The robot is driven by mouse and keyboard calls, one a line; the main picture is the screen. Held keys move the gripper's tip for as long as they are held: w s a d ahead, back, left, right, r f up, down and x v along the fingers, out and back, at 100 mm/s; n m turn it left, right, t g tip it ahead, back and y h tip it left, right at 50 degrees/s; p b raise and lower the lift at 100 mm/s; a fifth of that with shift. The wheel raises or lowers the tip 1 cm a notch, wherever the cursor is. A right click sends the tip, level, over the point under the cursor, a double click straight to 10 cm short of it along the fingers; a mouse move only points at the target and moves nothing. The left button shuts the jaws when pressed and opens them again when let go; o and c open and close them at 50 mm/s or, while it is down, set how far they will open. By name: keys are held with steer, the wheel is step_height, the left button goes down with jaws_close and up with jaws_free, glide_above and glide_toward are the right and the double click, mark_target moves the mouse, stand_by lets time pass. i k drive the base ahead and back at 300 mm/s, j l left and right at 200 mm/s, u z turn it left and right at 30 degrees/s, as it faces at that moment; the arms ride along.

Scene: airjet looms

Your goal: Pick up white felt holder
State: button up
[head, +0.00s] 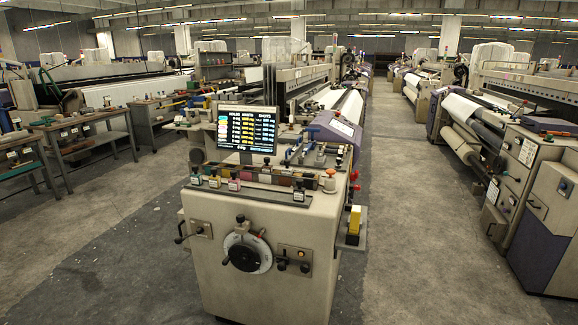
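No object here can be made out for certain as the white felt holder. A small whitish piece with an orange-brown part (330,182) stands upright at the right front of the nearest machine's top; it is too small to tell what it is. My gripper is not in view.
The nearest machine (262,262) carries a display screen (246,131), several labelled bottles (234,182) along its front edge and a handwheel (246,253). Work tables (80,125) stand at left. More looms (470,130) stand at right. The right aisle floor (410,215) is clear.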

mark_target(287, 171)
steer(key=i+u, duration=0.15)
steer(key=i, duration=0.45)
steer(key=i+l+u, duration=0.1)
steer(key=i, duration=0.5)
steer(key=i+l+u, duration=0.15)
steer(key=i, duration=0.4)
steer(key=l, duration=0.1)
